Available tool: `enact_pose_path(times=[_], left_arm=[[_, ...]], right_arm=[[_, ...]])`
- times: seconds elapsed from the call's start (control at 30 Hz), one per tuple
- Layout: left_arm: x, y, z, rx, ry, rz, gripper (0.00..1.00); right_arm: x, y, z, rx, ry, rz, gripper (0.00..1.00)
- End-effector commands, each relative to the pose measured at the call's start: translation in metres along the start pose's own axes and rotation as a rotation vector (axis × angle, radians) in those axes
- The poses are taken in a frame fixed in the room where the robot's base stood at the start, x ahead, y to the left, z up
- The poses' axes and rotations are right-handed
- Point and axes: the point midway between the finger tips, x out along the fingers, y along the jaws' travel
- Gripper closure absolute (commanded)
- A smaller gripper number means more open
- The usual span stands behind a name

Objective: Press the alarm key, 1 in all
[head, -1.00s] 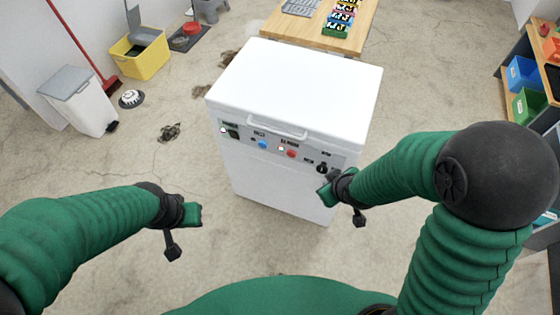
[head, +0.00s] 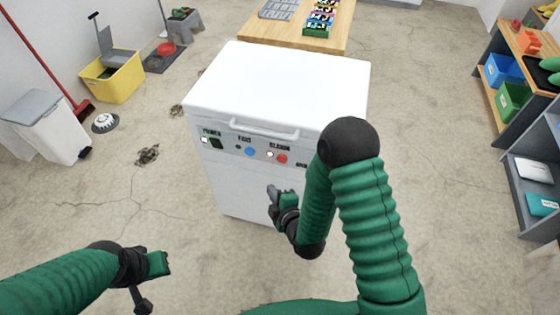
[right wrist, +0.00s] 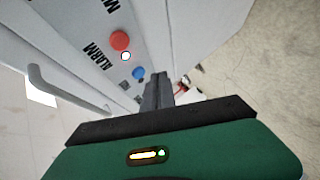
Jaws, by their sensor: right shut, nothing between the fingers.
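The white chest machine (head: 280,85) stands in front of me with a control panel on its near side. The red alarm key (head: 282,158) is on that panel, with a small white light beside it. In the right wrist view the red key (right wrist: 119,40) sits next to the word ALARM, with a blue key (right wrist: 138,73) lower down. My right gripper (head: 273,192) is shut and empty, below the panel and apart from the red key. Its fingers show in the right wrist view (right wrist: 157,90). My left gripper (head: 160,264) is at the lower left, away from the machine; its jaw state is unclear.
The panel also has a black power switch (head: 216,143) and a blue key (head: 250,152). A handle (head: 262,130) juts out above the panel. My right forearm hides the panel's right end. A wooden table (head: 275,32) stands behind the machine.

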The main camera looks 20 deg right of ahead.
Motion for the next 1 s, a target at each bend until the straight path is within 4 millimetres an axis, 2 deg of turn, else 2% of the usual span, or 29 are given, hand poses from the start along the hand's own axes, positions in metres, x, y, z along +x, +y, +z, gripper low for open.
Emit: enact_pose_path(times=[0.17,0.6,1.0], left_arm=[[-0.001,0.000,0.000,0.000,0.000,0.000,0.77],[0.000,0.000,0.000,0.000,0.000,0.000,0.77],[0.001,0.000,0.000,0.000,0.000,0.000,0.77]], right_arm=[[0.011,0.009,0.008,0.003,-0.002,0.003,1.00],[0.053,0.038,0.039,0.001,0.000,0.001,1.00],[0.060,0.044,0.044,0.002,0.000,-0.001,1.00]])
